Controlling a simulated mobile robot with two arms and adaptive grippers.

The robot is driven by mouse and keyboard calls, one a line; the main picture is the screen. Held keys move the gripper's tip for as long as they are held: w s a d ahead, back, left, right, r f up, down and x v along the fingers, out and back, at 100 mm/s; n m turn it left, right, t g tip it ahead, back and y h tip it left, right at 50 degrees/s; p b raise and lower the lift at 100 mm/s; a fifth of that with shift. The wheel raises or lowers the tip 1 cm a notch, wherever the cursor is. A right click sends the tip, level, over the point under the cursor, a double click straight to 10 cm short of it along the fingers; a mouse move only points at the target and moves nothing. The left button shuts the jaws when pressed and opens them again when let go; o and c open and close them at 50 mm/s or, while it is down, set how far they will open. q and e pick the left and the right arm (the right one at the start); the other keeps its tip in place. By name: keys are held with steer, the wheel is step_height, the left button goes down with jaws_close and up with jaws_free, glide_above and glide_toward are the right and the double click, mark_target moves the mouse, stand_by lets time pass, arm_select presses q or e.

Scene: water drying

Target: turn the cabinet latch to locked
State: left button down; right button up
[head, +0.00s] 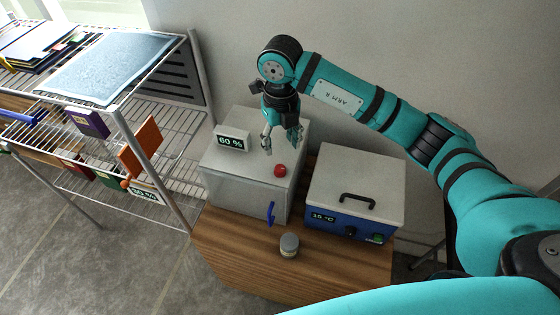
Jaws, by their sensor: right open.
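The cabinet (228,187) is a pale grey box on a wooden table, with its front facing me. Its blue latch handle (271,213) is on the right part of the front and stands roughly upright. A red knob (280,170) sits on the cabinet top near the front right. My right gripper (281,147) is open and empty, pointing down above the cabinet top, behind the red knob and apart from the latch. My left gripper is not in view.
A display reading 60 % (231,142) stands on the cabinet top. A blue and grey lidded box (355,190) is to the right. A small grey-lidded jar (289,245) stands in front on the wooden table (240,255). A wire rack (165,150) stands left.

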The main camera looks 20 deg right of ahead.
mark_target(280, 167)
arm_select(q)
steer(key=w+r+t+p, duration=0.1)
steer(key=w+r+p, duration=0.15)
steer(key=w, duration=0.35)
arm_select(e)
step_height(280, 167, down, 7)
steer(key=shift+f+b, duration=0.1)
steer(key=shift+b, duration=0.3)
steer(key=shift+w+f, duration=0.15)
steer(key=shift+f, duration=1.25)
jaws_close()
steer(key=shift+f+n+b, duration=0.1)
steer(key=shift+n+b, duration=0.5)
steer(key=shift+b, duration=0.05)
steer(key=n+b, duration=1.3)
steer(key=b, duration=0.3)
steer(key=shift+n+b, duration=0.3)
steer(key=shift+n, duration=0.1)
arm_select(q)
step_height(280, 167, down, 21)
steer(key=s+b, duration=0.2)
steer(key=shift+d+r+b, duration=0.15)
steer(key=shift+b, duration=0.15)
arm_select(e)
steer(key=shift+r+n, duration=0.2)
steer(key=shift+n, duration=1.3)
